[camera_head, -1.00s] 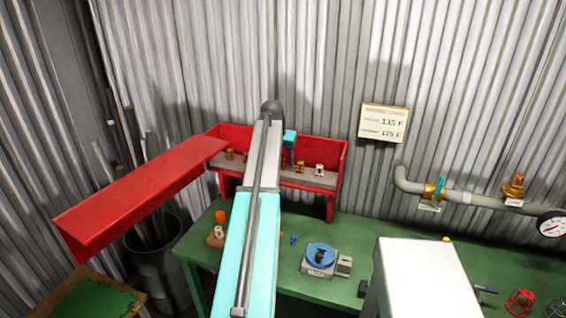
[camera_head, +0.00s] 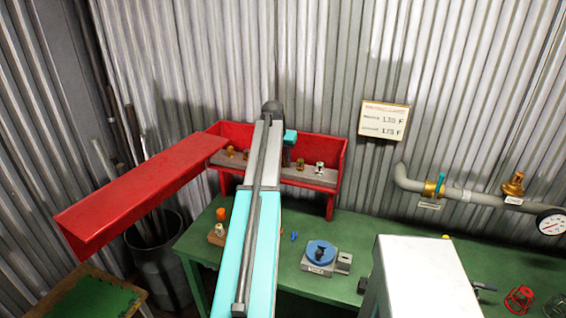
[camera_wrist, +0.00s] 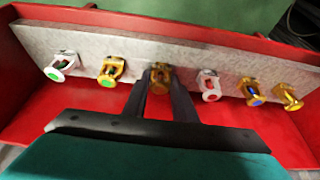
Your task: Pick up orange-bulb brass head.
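A brass head (camera_wrist: 158,79) stands in the rack row in the wrist view, between the two fingers of my gripper (camera_wrist: 160,83). Its bulb colour is not clear; it looks orange-brown. The fingers are on both sides of it, close to its sides; I cannot tell whether they press on it. It is in line with its neighbours, not visibly lifted. In the head view my gripper (camera_head: 288,150) reaches down into the red rack (camera_head: 334,158), and my arm hides part of the row.
In the wrist view, a green-marked silver head (camera_wrist: 60,68) and a brass head (camera_wrist: 110,70) stand left. The green bench (camera_head: 205,250) holds a blue-topped device (camera_head: 320,255).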

